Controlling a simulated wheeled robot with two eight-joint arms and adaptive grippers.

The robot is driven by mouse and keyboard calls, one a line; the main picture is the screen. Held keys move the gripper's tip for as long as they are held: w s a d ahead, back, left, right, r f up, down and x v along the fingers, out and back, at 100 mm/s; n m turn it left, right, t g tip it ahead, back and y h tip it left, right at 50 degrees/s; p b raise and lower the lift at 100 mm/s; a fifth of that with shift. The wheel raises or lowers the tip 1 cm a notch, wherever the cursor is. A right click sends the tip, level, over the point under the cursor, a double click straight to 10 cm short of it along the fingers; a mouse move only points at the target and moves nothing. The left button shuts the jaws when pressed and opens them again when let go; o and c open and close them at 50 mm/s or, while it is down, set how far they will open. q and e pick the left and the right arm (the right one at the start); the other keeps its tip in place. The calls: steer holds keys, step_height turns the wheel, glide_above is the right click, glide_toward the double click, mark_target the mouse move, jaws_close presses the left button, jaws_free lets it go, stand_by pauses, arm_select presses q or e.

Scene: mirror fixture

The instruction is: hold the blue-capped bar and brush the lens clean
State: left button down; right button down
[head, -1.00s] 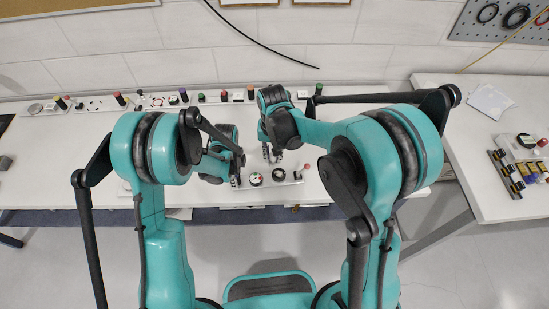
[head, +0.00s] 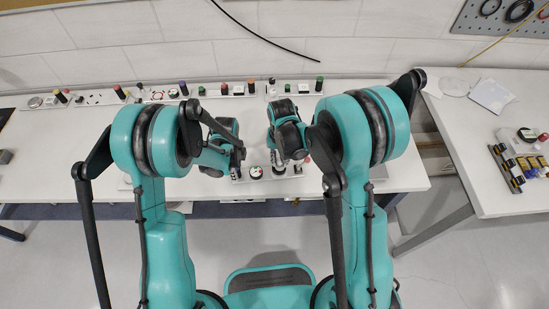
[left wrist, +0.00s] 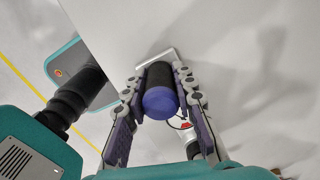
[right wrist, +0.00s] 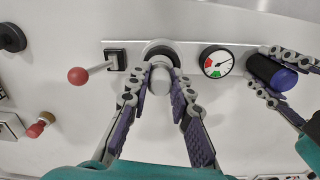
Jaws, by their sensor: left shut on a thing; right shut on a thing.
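The blue-capped bar (left wrist: 160,95) is a dark cylinder with a blue-purple end, held between the fingers of my left gripper (left wrist: 160,82). It also shows in the right wrist view (right wrist: 272,73), at the right end of a pale panel. My right gripper (right wrist: 162,76) is shut on a pale grey, round-ended piece (right wrist: 160,82), probably the brush. This piece is in front of a dark-rimmed round fitting (right wrist: 160,47), probably the lens, and partly covers it. Whether they touch I cannot tell. In the head view my left gripper (head: 237,172) and right gripper (head: 279,163) are close together.
The panel (right wrist: 218,43) also carries a red-knobbed lever (right wrist: 78,76) and a round gauge (right wrist: 216,62). A row of coloured knobs lines the back of the table (head: 70,150). A side table (head: 480,190) at the right holds small parts.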

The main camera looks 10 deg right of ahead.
steer(key=shift+d, duration=0.8)
steer(key=shift+a, duration=1.85)
steer(key=shift+a+r, duration=0.15)
step_height(320, 180, up, 8)
